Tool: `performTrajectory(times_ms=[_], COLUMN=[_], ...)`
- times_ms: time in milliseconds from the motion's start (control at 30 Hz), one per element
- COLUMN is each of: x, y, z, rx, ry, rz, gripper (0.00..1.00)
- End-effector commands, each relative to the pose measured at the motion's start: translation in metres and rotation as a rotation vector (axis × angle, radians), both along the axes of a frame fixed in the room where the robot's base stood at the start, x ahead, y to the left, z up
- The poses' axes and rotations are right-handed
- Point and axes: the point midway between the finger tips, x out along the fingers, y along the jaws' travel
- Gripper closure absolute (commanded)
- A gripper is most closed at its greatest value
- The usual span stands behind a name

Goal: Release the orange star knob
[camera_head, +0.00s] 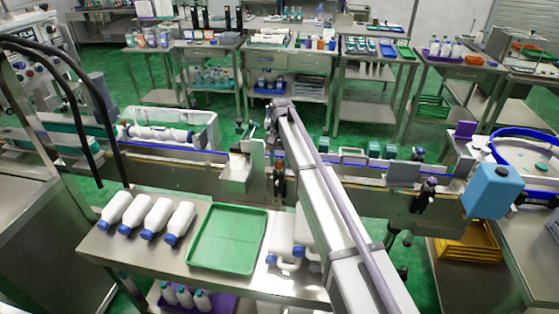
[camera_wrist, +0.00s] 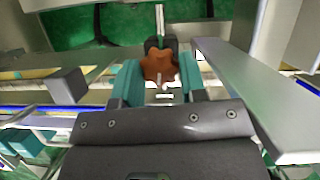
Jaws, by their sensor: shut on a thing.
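The orange star knob (camera_wrist: 158,66) shows in the wrist view, in the upper middle. My gripper (camera_wrist: 160,80) has its two teal fingers on either side of the knob and is shut on it. A dark block sits just behind the knob, with a thin rod rising from it. In the head view my arm reaches to the conveyor line, and the arm hides the knob and the fingers there.
A long grey metal bar (camera_wrist: 255,100) lies close to the right of my gripper in the wrist view. A blue container (camera_head: 493,190) stands at the right.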

Motion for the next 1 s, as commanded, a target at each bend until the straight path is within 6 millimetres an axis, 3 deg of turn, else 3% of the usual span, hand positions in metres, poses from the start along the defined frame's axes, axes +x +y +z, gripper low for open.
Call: performTrajectory(times_ms=[100, 133, 367, 700, 867, 1000], x=[0.000, 0.000, 0.000, 0.002, 0.012, 0.026], y=[0.000, 0.000, 0.000, 0.000, 0.000, 0.000], z=[0.000, 0.000, 0.000, 0.007, 0.037, 0.072], rx=[0.001, 0.001, 0.001, 0.001, 0.001, 0.000], ry=[-0.001, -0.001, -0.001, 0.000, 0.000, 0.000], rz=[0.000, -0.001, -0.001, -0.001, -0.001, -0.002], gripper=[0.85, 0.60, 0.38, 0.36, 0.36, 0.36])
